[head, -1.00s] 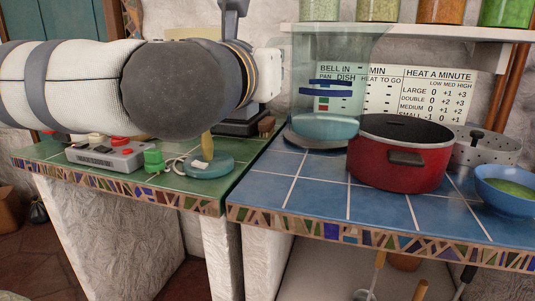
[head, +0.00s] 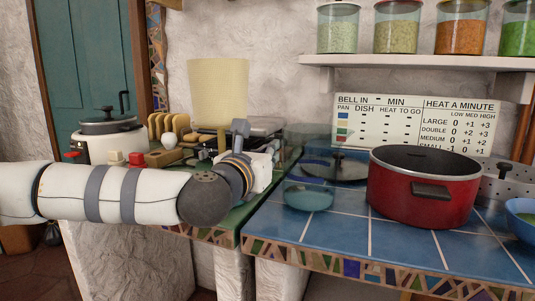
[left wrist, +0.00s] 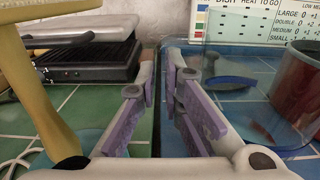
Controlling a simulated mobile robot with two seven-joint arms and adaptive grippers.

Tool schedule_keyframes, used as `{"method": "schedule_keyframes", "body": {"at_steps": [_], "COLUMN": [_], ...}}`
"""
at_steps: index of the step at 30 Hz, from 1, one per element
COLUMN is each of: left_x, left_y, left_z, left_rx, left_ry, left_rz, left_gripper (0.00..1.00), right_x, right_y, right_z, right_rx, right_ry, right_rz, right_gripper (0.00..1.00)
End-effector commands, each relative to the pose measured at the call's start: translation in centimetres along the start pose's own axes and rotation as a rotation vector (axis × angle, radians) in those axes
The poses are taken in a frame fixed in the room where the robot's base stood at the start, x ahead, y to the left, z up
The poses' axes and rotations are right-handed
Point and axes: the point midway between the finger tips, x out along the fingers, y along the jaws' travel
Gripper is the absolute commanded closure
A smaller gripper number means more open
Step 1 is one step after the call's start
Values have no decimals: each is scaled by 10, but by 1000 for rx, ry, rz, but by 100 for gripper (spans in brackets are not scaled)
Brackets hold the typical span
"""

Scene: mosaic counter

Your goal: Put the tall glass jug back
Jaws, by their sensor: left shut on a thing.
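The tall glass jug (head: 310,199) is clear and hard to make out, with a teal bottom. It is over the left part of the blue-tiled counter, left of the red pot. Whether its base touches the tiles cannot be told. My left gripper (head: 277,155) is at its left side. In the left wrist view my left gripper (left wrist: 163,100) has its purple-padded fingers close together, shut on the jug; the grasped part is barely visible. Clear glass, seemingly the jug (left wrist: 235,75), shows to the right of the fingers. My right gripper is not in view.
The red pot (head: 425,190) stands right of the jug. A dark-knobbed lid (head: 335,170) lies behind it. A shelf (head: 420,63) with filled jars is above. A yellow-shaded lamp (head: 218,90) and black grill (left wrist: 85,60) occupy the green counter. Blue tiles in front are clear.

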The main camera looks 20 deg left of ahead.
Motion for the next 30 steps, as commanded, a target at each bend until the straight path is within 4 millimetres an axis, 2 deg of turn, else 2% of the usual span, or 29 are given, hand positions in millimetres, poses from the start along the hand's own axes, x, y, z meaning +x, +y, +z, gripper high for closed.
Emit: {"method": "schedule_keyframes", "body": {"at_steps": [4,5,7,15,18,23,30], "left_x": [0,0,0,0,-1,-28,-86], "left_y": [0,0,0,0,0,0,0], "left_z": [-4,-5,-4,-3,4,0,0], "left_rx": [-1,0,0,0,0,-1,-1], "left_ry": [-1,1,0,0,-3,1,0], "left_rz": [0,0,0,0,-1,-2,-3], "left_gripper": [100,87,72,72,72,72,72], "right_x": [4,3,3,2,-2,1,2], "right_y": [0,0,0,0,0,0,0], "right_z": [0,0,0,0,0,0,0], "right_rx": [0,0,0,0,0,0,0], "right_ry": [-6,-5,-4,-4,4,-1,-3], "right_rz": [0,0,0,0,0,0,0], "right_gripper": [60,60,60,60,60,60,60]}}
